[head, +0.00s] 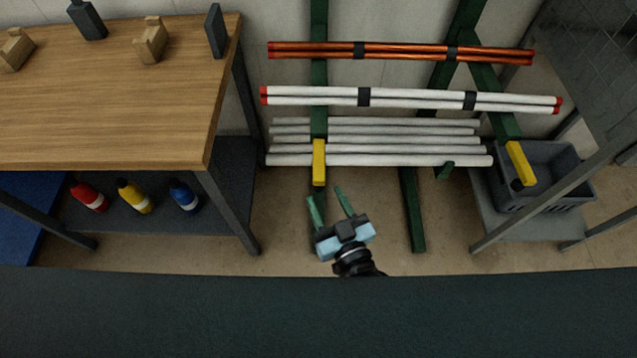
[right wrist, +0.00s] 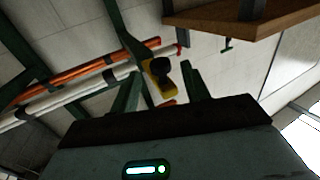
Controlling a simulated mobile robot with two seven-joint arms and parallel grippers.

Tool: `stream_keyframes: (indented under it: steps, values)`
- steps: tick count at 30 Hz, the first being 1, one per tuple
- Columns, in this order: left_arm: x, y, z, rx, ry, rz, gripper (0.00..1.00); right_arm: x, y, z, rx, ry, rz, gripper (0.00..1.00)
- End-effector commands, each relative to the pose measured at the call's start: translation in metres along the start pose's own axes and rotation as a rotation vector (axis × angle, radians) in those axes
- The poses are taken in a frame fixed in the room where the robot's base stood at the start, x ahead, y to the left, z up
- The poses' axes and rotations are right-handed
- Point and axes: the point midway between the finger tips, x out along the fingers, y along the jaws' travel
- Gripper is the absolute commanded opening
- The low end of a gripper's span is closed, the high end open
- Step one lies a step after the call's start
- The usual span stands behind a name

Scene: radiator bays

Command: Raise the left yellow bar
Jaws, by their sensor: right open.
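The left yellow bar (head: 319,162) hangs against the left green post of the rack in the head view. It also shows in the right wrist view (right wrist: 166,86), with a dark round knob on it, between the fingers in the picture. My right gripper (head: 327,195) is open and empty, its two green fingers a little below the bar in the head view. Its fingers also show in the right wrist view (right wrist: 157,84). I see no contact between fingers and bar. The right yellow bar (head: 521,163) is on the right green post. My left gripper is not in view.
White tubes (head: 410,97) and orange tubes (head: 400,50) lie across the rack. A wooden workbench (head: 110,110) stands at left, with bottles (head: 135,196) on its lower shelf. A grey crate (head: 560,155) is at right. Floor between bench and rack is clear.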

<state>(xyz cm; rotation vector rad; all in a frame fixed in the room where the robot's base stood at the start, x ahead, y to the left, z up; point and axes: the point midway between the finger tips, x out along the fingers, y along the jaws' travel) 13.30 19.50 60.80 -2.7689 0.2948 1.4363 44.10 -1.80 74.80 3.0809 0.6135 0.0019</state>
Motion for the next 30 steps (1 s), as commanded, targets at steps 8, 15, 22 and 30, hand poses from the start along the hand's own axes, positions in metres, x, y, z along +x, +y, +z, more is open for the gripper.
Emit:
stream_keyframes:
  steps: [8,15,22,30]
  values:
    - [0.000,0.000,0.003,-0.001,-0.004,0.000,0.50,0.038,0.000,0.000,0.000,0.001,0.001,0.47]
    - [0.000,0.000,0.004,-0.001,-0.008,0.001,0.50,0.047,0.000,0.001,0.001,-0.001,0.001,0.47]
    - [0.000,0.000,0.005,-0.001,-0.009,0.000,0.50,0.047,0.000,0.000,0.000,-0.001,0.001,0.41]
    - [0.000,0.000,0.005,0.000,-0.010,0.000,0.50,0.047,0.000,0.000,0.000,-0.001,0.001,0.06]
